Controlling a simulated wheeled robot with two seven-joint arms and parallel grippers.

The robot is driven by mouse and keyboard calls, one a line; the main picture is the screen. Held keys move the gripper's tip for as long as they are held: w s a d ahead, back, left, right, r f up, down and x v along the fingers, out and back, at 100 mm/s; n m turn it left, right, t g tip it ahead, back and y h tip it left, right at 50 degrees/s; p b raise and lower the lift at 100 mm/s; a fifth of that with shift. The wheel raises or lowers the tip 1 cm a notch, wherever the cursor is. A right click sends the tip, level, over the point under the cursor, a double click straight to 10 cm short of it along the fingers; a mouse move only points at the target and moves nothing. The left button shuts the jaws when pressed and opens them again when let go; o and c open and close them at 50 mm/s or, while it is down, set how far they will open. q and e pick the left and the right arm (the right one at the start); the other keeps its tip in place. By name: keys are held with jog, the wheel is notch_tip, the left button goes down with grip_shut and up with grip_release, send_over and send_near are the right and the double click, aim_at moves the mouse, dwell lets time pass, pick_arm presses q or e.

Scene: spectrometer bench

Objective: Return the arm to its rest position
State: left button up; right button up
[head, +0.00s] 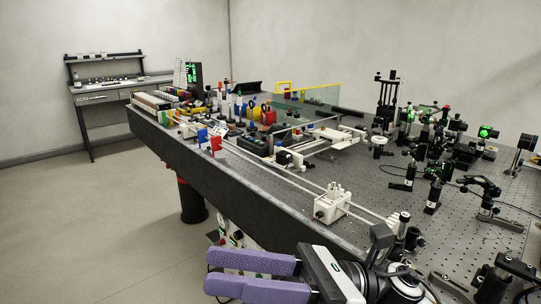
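My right gripper (206,268) is at the bottom of the head view, with two long purple fingers pointing left. A narrow gap shows between the fingers, and I see nothing held there. Its dark and white body (335,275) and the arm behind it come in from the bottom right. The gripper is in front of the near edge of the optical bench (280,205), and the fingers show over the floor and the bench's side. My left gripper is not in view.
A white block on a rail (331,204) and a dark post mount (400,230) stand on the bench close behind my gripper. Several optics posts fill the right side. Coloured tools and racks crowd the far end. The floor (100,235) at left is clear; a side table (110,95) stands far back.

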jog(key=w+d+f+m+t+h, duration=0.2)
jog(key=w+d+f+m+t, duration=0.15)
jog(key=m+t, duration=0.65)
jog(key=w+d+f+m+t+h, duration=0.15)
jog(key=w+f+m+t, duration=0.45)
jog(key=m, duration=0.8)
jog(key=d+f+m+t+h, duration=0.3)
jog(key=d+f+m+h, duration=0.3)
jog(key=f+m+h, duration=0.35)
jog(key=s+d+f+m+g+h, duration=0.2)
jog(key=s+d+f+m+g, duration=0.2)
jog(key=s+f+m, duration=0.4)
jog(key=s+d+f+m+g+h, duration=0.3)
jog(key=s+f+m, duration=0.6)
jog(key=f, duration=1)
jog(key=s+d+g, duration=0.1)
jog(key=s+d, duration=0.1)
jog(key=shift+s+d+f+h, duration=0.2)
jog(key=shift+d+h, duration=0.1)
jog(key=shift+d, duration=0.1)
